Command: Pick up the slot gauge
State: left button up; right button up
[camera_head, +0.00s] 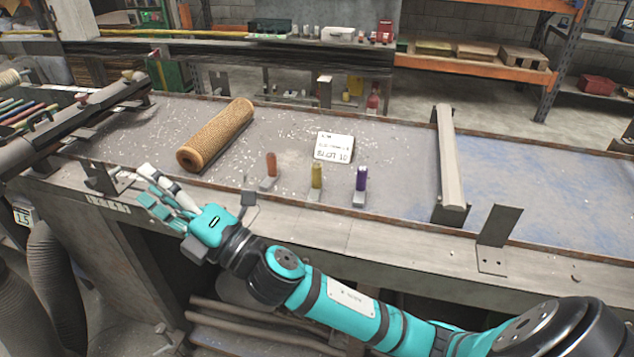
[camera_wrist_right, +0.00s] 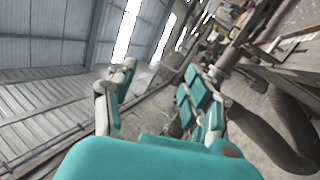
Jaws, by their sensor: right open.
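I cannot tell which, if any, is the slot gauge. My right gripper (camera_head: 157,190) is open and empty over the bench's front edge, left of these pieces and apart from them. In the right wrist view its fingers (camera_wrist_right: 160,95) are spread, with none of the three pieces in sight. My left gripper is not in view.
A tan mesh tube (camera_head: 217,135) lies on the bench (camera_head: 400,150) behind my right gripper. A white label card (camera_head: 334,147) lies behind the small pieces. A grey bar (camera_head: 449,165) crosses the bench at right, and an upright metal plate (camera_head: 497,227) stands at the front edge.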

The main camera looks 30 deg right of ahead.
jog(key=s+a+r+n+g+y, duration=0.25)
jog(key=a+n+g+y, duration=0.25)
jog(key=n+y, duration=0.3)
jog(key=s+a+f+n+g, duration=0.25)
jog(key=a+n+g, duration=0.35)
jog(key=n+g, duration=0.8)
jog(key=n+t+h, duration=0.2)
jog(key=n+h, duration=1)
jog(key=h, duration=1.2)
send_near(314, 169)
jog(key=p+x, duration=0.2)
jog(key=x, duration=0.5)
jog(key=shift+w+f, duration=0.15)
jog(key=shift+f, duration=0.05)
jog(key=p+x, duration=0.1)
jog(key=x, duration=0.3)
jog(key=shift+d+f+p, duration=0.25)
jog(key=shift+f+p, duration=0.15)
jog(key=shift+f, duration=0.25)
jog(key=shift+r, duration=0.1)
grip_shut()
